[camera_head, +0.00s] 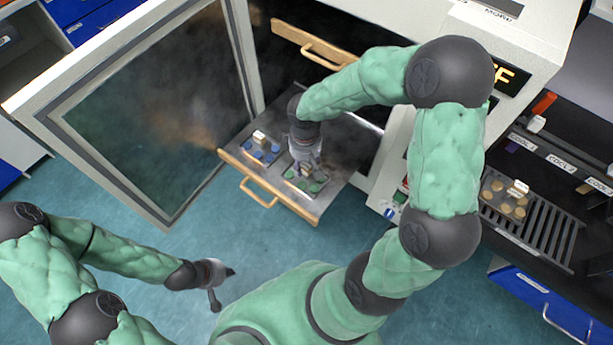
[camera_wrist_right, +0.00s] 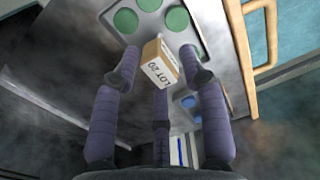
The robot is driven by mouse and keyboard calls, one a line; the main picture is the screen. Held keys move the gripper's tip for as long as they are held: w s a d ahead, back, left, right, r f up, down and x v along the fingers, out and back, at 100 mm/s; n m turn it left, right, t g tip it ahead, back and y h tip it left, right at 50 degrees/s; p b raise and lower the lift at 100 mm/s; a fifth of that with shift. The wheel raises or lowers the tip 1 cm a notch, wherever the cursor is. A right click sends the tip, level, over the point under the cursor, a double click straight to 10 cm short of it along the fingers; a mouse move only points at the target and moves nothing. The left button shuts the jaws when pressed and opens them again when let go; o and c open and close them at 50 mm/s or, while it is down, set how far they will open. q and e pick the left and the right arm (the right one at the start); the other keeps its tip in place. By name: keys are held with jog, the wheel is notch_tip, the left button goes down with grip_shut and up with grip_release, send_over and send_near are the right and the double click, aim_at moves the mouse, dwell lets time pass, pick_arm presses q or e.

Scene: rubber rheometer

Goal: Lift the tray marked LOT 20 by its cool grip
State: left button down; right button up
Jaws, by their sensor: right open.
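The tray marked LOT 20, with green discs (camera_head: 304,181), sits on the pulled-out oven shelf (camera_head: 322,200). It also shows in the right wrist view as a grey tray with green discs (camera_wrist_right: 150,8). Its grip is a small block with a white label reading LOT 20 (camera_wrist_right: 158,68). My right gripper (camera_head: 306,170) is open over this tray, its fingers spread around the block with visible gaps. The gripper partly hides the block in the head view. My left gripper (camera_head: 224,288) is open and empty above the floor, away from the shelf.
A tray with blue discs (camera_head: 259,151) and its own block stands left on the same shelf. The open oven door (camera_head: 140,110) is at left. A tray with tan discs (camera_head: 503,199) sits on the cooling rack (camera_head: 540,232) at right. Haze hangs around the oven.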

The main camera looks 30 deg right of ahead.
grip_shut()
jog(key=shift+r+p, duration=1.4)
jog(key=shift+r, duration=0.25)
jog(key=shift+f, duration=0.1)
